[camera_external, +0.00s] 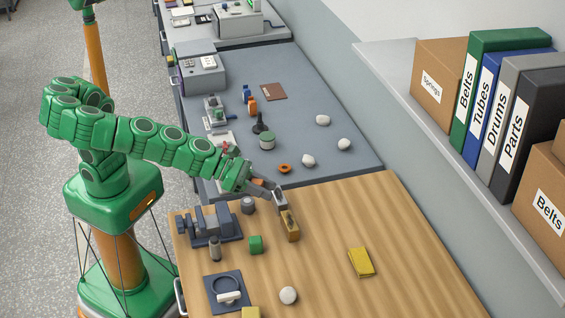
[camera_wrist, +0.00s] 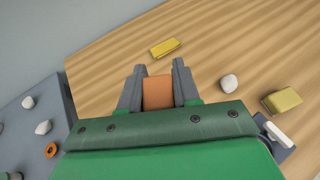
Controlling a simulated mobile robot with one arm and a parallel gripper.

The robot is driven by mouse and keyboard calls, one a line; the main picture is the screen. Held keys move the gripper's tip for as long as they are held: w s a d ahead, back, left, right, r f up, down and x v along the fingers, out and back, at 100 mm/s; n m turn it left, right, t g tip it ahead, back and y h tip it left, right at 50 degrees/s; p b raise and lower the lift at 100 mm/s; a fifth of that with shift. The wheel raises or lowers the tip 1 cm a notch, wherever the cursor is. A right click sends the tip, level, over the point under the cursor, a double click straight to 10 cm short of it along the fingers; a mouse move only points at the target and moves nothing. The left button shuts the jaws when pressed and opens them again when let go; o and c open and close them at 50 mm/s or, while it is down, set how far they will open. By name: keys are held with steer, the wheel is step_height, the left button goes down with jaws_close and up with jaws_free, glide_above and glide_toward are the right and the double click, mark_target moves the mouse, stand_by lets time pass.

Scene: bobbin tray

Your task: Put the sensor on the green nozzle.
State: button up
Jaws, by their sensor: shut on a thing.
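My gripper (camera_wrist: 157,82) is shut on an orange-brown block (camera_wrist: 157,93), with a grey finger on each side of it. In the external view the block looks tan-brown (camera_external: 292,232) and long, below the fingertips, over the wooden table. I cannot tell whether it touches the table. No label shows whether this block is the sensor. A small green block-like piece (camera_external: 256,244) stands on the wooden table to the left of and nearer than the held block. A green-topped round piece (camera_external: 267,141) stands on the grey table. I cannot tell which is the green nozzle.
A grey machine fixture (camera_external: 212,226), a grey cylinder (camera_external: 215,248) and a dark pad with a white part (camera_external: 228,290) line the left side. A white lump (camera_external: 288,295) and a yellow piece (camera_external: 361,262) lie on the wooden table (camera_external: 400,235). Its right side is mostly free.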

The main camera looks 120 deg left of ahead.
steer(key=s+n+y, duration=0.1)
steer(key=s+f+n+g+y, duration=0.1)
steer(key=s+n+y, duration=0.1)
steer(key=shift+g, duration=0.3)
steer(key=s+r+n+g+y, duration=0.2)
steer(key=s+n+g+y, duration=0.35)
steer(key=s, duration=0.45)
steer(key=n, duration=0.2)
glide_above(261, 236)
steer(key=s, duration=0.2)
steer(key=shift+g, duration=0.45)
steer(key=f, duration=1.3)
steer(key=shift+w+a, duration=0.15)
steer(key=shift+w, duration=0.1)
steer(key=shift+w+f, duration=0.7)
steer(key=shift+f, duration=1.5)
steer(key=shift+f, duration=0.1)
